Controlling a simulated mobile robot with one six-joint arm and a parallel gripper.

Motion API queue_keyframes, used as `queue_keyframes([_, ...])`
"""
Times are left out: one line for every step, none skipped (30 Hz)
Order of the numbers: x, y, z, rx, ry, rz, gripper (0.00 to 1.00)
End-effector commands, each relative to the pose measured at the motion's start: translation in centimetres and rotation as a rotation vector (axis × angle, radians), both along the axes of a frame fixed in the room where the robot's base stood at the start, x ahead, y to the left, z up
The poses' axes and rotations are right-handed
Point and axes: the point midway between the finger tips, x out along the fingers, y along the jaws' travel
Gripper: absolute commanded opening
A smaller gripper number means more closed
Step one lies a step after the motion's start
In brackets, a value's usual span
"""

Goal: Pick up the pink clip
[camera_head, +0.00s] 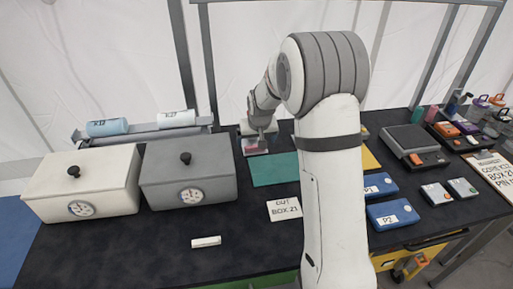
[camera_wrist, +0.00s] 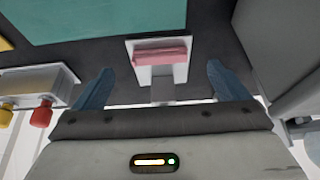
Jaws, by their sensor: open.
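The pink clip (camera_wrist: 160,55) lies on a small white and grey stand (camera_wrist: 143,75) in the wrist view. It also shows in the head view as a small pink patch (camera_head: 256,144) at the back of the table. My gripper (camera_wrist: 160,69) is open, with its two blue fingers apart on either side of the stand. The clip is ahead of the fingertips, roughly centred between them, and nothing is held. In the head view my gripper (camera_head: 259,132) is just above the clip and partly hides it.
A teal mat (camera_head: 275,170) lies beside the clip. A grey box (camera_head: 188,172) and a cream box (camera_head: 82,182) stand to the left. Blue cases (camera_head: 392,214) lie to the right. A holder with red and yellow knobs (camera_wrist: 38,88) is near my gripper. The front left table is mostly clear.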

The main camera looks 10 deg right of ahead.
Motion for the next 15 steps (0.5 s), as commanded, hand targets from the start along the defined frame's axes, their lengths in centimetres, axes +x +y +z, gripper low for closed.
queue_keyframes([0.2, -0.1, -0.5, 0.0, 0.003, -0.001, 0.95])
queue_keyframes([0.4, -0.1, -0.9, -0.001, 0.003, -0.001, 0.95])
queue_keyframes([0.6, -0.1, -1.4, -0.001, 0.004, -0.001, 0.95])
queue_keyframes([0.7, -0.1, -1.8, -0.001, 0.004, -0.001, 0.95])
queue_keyframes([0.9, -0.1, -2.2, 0.0, 0.004, -0.002, 0.95])
queue_keyframes([1.1, -0.1, -2.8, 0.0, 0.003, -0.002, 0.95])
queue_keyframes([1.3, -0.1, -3.1, 0.0, 0.003, -0.002, 0.95])
queue_keyframes([1.4, -0.2, -3.4, 0.0, 0.003, -0.002, 0.95])
queue_keyframes([1.6, -0.2, -3.7, 0.0, 0.001, -0.002, 0.95])
queue_keyframes([1.6, -0.2, -3.9, 0.0, 0.0, -0.002, 0.95])
queue_keyframes([1.7, -0.2, -4.0, 0.0, 0.0, -0.002, 0.95])
queue_keyframes([1.7, -0.2, -4.1, 0.0, 0.0, -0.002, 0.95])
queue_keyframes([1.7, -0.2, -4.2, 0.0, 0.0, -0.002, 0.95])
queue_keyframes([1.8, -0.2, -4.2, 0.0, 0.0, -0.002, 0.95])
queue_keyframes([1.8, -0.2, -4.2, 0.0, 0.0, -0.002, 0.95])
